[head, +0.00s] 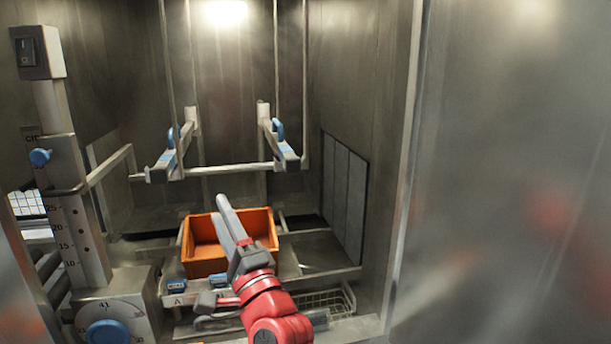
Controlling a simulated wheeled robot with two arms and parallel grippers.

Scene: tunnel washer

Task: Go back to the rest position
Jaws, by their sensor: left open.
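My left gripper (226,215) is at the end of a red arm that comes in from the bottom of the head view. Its grey fingers point up and away, in front of the orange bin (204,255) inside the washer chamber. It looks empty. The fingers cover part of the bin's middle, and I cannot tell whether they touch it. My right gripper is not in view.
A metal rack (215,169) with blue knobs hangs above the bin. A post with a switch box (38,52) and a blue dial (107,332) stands at left. A wire basket (325,302) lies low at right. A steel panel (500,180) fills the right side.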

